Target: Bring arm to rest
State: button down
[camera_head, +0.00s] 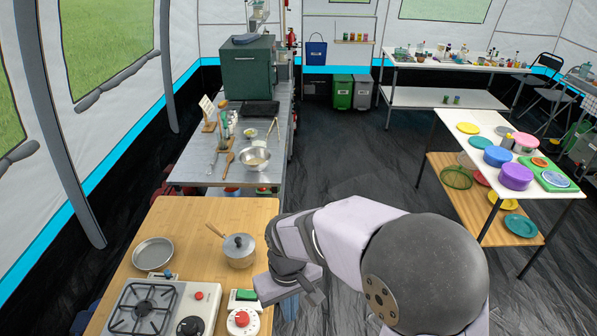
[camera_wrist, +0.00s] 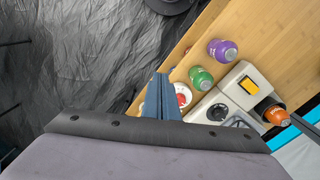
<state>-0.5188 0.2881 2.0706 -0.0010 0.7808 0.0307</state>
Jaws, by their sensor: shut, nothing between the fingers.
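My gripper (camera_head: 316,297) hangs at the right edge of the wooden table, in front of my large dark joint in the head view. Its blue-grey fingers (camera_wrist: 161,92) are together and empty in the wrist view. They point over the dark floor beside the table edge. No task object is held. My arm is bent, with its pale link running left from the dark round joint at the lower right.
The wooden table (camera_head: 190,215) holds a lidded pot (camera_head: 239,250), a metal pan (camera_head: 153,252), a gas stove (camera_head: 142,308) and a red-and-white dial (camera_head: 243,321) close to my gripper. Bottles (camera_wrist: 223,51) show in the wrist view. Dark floor (camera_head: 370,165) lies open beyond.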

jog(key=s+d+m, duration=0.2)
jog(key=s+d, duration=0.2)
jog(key=d, duration=0.5)
jog(key=s+d+m, duration=0.3)
jog(key=s+d, duration=0.2)
jog(key=d, duration=0.3)
jog(key=shift+d+r+m, duration=0.3)
jog(key=shift+d+r, duration=0.05)
jog(key=shift+r, duration=0.05)
